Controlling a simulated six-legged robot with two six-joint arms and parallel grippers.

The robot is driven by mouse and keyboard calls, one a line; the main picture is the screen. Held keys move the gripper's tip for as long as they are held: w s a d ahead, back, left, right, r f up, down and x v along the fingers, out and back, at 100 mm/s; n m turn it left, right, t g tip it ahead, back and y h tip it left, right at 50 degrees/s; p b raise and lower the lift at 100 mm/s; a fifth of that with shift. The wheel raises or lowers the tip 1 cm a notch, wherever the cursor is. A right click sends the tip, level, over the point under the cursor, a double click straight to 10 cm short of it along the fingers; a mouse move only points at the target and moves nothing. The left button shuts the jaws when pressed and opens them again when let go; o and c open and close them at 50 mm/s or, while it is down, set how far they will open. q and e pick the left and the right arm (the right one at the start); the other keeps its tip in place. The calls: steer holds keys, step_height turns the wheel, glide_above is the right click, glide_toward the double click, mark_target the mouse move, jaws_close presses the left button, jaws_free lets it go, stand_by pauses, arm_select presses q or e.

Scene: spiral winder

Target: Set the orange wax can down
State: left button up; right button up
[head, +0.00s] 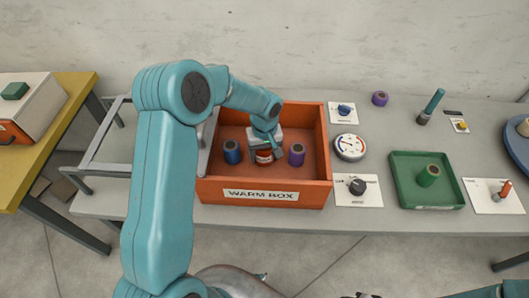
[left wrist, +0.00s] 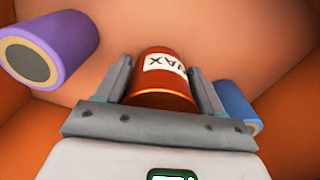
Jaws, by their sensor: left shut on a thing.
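The orange wax can (left wrist: 162,73), with a white label, is between the fingers of my left gripper (left wrist: 165,88) in the left wrist view. The gripper is shut on it. In the head view my left gripper (head: 265,147) reaches down into the orange warm box (head: 222,194), and the can (head: 264,157) shows just below the fingers, partly hidden by them. Whether the can touches the box floor I cannot tell. My right gripper is not clearly in view; only part of an arm shows at the lower right.
In the box, a blue cylinder (head: 232,152) stands left of the can and a purple one (head: 297,154) right of it. To the right are a dial (head: 350,147), a knob plate (head: 358,200) and a green tray (head: 405,200) with a green cylinder (head: 428,175).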

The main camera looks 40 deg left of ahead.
arm_select(q)
steer(key=shift+s, duration=0.1)
steer(key=shift+f, duration=0.15)
steer(key=o, duration=1.2)
steer(key=shift+c, duration=0.2)
steer(key=shift+r, duration=0.25)
step_height(320, 180, up, 12)
steer(key=shift+f, duration=0.1)
